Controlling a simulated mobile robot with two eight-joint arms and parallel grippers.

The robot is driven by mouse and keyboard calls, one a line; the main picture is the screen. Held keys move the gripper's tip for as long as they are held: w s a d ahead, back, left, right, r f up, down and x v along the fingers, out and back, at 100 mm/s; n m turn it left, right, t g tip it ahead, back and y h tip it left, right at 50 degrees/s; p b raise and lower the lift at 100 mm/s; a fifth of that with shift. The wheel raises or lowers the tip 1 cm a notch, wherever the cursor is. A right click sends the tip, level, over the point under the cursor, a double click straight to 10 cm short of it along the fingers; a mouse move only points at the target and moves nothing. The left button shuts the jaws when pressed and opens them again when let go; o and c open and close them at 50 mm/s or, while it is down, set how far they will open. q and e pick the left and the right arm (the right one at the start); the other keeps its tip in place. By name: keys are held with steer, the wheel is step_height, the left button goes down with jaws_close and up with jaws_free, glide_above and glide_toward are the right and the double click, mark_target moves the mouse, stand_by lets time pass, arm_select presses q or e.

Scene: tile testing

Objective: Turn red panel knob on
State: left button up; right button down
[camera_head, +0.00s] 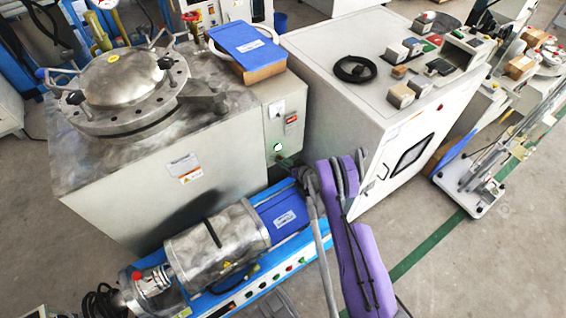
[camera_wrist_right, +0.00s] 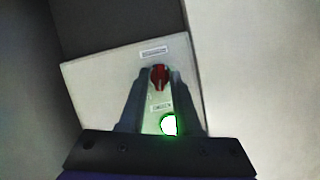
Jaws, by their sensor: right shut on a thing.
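The red panel knob (camera_wrist_right: 159,76) shows in the right wrist view, on a pale panel (camera_wrist_right: 100,80) with small labels. The two dark fingers of my right gripper (camera_wrist_right: 159,82) reach along both sides of it and are shut on it. A round button lit green (camera_wrist_right: 169,125) sits between the fingers, nearer the palm. In the head view my right gripper (camera_head: 286,161) is at the lower part of the grey control box (camera_head: 262,135), beside the lit button (camera_head: 278,147). I cannot make out the gripped knob there. My left gripper is not in view.
A steel vessel with a bolted lid (camera_head: 120,82) stands at the left. A blue machine with a metal cylinder (camera_head: 218,243) lies below my right gripper. A white cabinet (camera_head: 335,110) stands close on the right. Open floor (camera_head: 475,265) shows at the lower right.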

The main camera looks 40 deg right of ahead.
steer(key=shift+d+m+y+b, duration=0.1)
steer(key=shift+m+y+b, duration=0.25)
steer(key=shift+m+y, duration=0.25)
stand_by(0.3)
steer(key=c, duration=0.9)
jaws_free()
steer(key=a+p+v, duration=0.1)
steer(key=v, duration=0.9)
steer(key=shift+s+d+p, duration=0.35)
steer(key=shift+s+d, duration=0.05)
steer(key=shift+d, duration=0.1)
